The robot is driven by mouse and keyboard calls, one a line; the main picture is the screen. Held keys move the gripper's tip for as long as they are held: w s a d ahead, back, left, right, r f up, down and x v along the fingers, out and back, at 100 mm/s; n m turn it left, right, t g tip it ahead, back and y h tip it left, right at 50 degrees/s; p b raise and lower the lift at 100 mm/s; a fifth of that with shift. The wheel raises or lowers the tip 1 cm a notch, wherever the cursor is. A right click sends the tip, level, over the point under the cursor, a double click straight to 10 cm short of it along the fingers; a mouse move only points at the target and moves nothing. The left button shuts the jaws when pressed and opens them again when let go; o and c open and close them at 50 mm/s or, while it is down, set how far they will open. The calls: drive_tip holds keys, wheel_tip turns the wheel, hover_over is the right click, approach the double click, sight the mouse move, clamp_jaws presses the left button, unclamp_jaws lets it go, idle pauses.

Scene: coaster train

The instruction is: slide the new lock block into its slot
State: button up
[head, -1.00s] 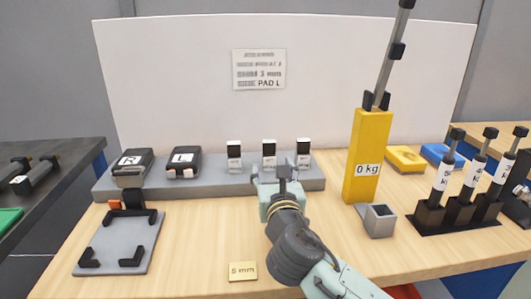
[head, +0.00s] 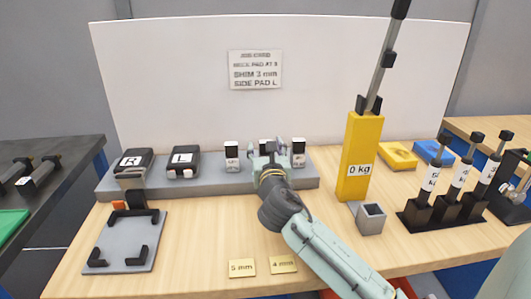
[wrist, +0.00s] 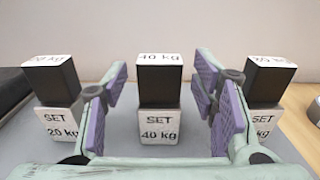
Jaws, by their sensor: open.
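Three lock blocks with black tops and white labels stand on the grey shelf (head: 215,190). In the wrist view the left block (wrist: 57,105) reads SET 20 kg and the middle block (wrist: 160,90) reads SET 40 kg. The right block (wrist: 265,95) has a label partly hidden by a finger. My gripper (wrist: 160,100) is open, its purple pads on either side of the middle block, with gaps on both sides. In the head view my gripper (head: 269,150) partly hides that block. The yellow column (head: 356,150) reads 0 kg; I cannot make out a slot.
A grey open-topped box (head: 371,218) stands before the column. Black pads R (head: 133,160) and L (head: 183,160) lie on the shelf. A grey plate with black corners (head: 120,245) is at left. Labelled cylinders (head: 425,180) stand at right. The 5 mm (head: 242,268) and 4 mm (head: 283,264) tags lie in front.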

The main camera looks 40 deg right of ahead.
clamp_jaws()
idle(0.7)
